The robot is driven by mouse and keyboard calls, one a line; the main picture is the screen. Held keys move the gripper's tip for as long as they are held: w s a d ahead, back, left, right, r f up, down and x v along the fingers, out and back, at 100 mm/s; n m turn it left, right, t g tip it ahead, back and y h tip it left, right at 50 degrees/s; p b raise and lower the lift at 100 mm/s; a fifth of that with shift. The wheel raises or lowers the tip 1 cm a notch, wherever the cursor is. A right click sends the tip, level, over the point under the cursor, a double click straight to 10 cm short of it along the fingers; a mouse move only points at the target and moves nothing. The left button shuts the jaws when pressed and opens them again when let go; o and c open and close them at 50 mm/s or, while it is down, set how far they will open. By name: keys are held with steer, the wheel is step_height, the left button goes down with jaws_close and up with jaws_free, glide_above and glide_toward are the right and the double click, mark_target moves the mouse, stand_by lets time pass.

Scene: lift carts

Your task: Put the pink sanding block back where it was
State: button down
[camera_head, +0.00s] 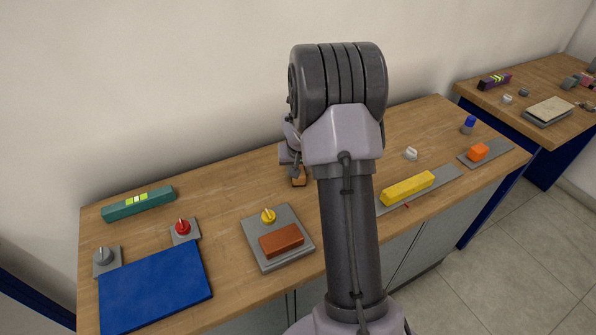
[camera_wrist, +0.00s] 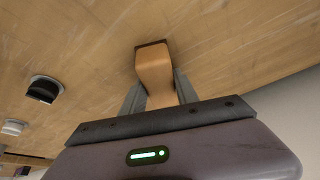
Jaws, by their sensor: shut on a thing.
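My gripper (camera_wrist: 158,92) is shut on a tan-orange block (camera_wrist: 154,70) with a dark far end, close to the wooden table top; I cannot tell whether it touches the wood. The same block shows in the head view (camera_head: 299,181), just left of my arm, with my gripper (camera_head: 293,165) mostly hidden behind the arm. I see no clearly pink sanding block. A brick-red block (camera_head: 281,241) lies on a grey plate (camera_head: 270,264) beside a yellow knob (camera_head: 268,215).
The near table (camera_head: 225,190) also holds a blue mat (camera_head: 155,287), a teal level (camera_head: 139,203), a red knob (camera_head: 182,227), a yellow bar (camera_head: 408,188) and an orange block (camera_head: 478,151). A second table stands at right. My arm hides the middle. The wrist view shows a black knob (camera_wrist: 43,89).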

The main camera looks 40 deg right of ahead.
steer(key=c, duration=1.4)
jaws_free()
steer(key=shift+f, duration=0.1)
steer(key=o, duration=0.5)
steer(key=shift+r, duration=0.2)
